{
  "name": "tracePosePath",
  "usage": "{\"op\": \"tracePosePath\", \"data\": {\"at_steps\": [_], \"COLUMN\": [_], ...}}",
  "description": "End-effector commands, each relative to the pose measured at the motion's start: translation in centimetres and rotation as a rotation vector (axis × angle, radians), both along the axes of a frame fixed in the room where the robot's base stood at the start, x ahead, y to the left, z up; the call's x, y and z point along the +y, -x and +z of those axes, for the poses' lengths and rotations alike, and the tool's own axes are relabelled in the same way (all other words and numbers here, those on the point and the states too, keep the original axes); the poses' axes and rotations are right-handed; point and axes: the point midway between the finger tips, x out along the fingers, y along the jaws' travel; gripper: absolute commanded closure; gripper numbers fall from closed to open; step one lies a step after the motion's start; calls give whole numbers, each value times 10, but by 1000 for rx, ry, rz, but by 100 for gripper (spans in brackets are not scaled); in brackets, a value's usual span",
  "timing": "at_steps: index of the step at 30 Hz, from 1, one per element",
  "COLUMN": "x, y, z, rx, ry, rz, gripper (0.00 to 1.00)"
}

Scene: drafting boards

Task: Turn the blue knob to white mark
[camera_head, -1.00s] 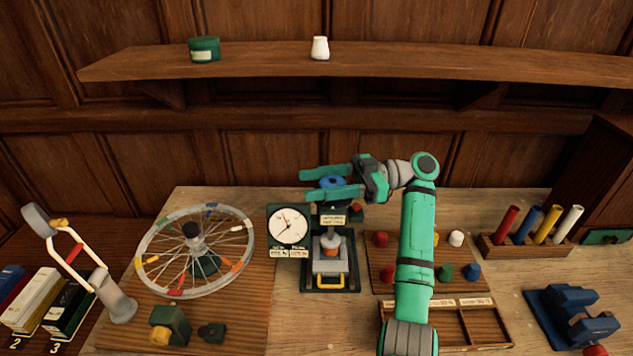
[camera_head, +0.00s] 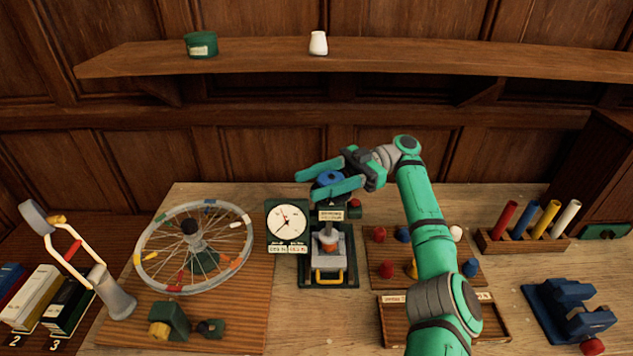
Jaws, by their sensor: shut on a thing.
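The blue knob (camera_head: 328,178) sits on top of a dark green press-like device (camera_head: 331,240) at the middle of the bench. My gripper (camera_head: 322,179) reaches in from the right, with one green finger behind the knob and one in front, shut on it. The fingers hide part of the knob. I cannot make out the white mark. A round white dial (camera_head: 287,221) with a dark needle stands just left of the device.
A spoked wheel (camera_head: 150,246) stands on the left. A board of coloured pegs (camera_head: 392,283) and a wooden tray (camera_head: 391,323) lie right of the device, partly behind my arm. A rack of coloured tubes (camera_head: 496,246) and a blue vise (camera_head: 561,302) are farther right.

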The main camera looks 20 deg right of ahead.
Motion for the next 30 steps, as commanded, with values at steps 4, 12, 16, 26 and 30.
{"op": "tracePosePath", "data": {"at_steps": [4, 12, 16, 26, 30], "x": [1, 1, 1, 1, 1], "y": [1, 1, 1, 1, 1], "z": [-2, -2, -3, -1, 3], "rx": [3, 2, 2, 2, 1], "ry": [4, 3, 4, 1, 1], "rz": [15, 18, 18, 15, 14], "gripper": [74, 74, 74, 33, 33]}}
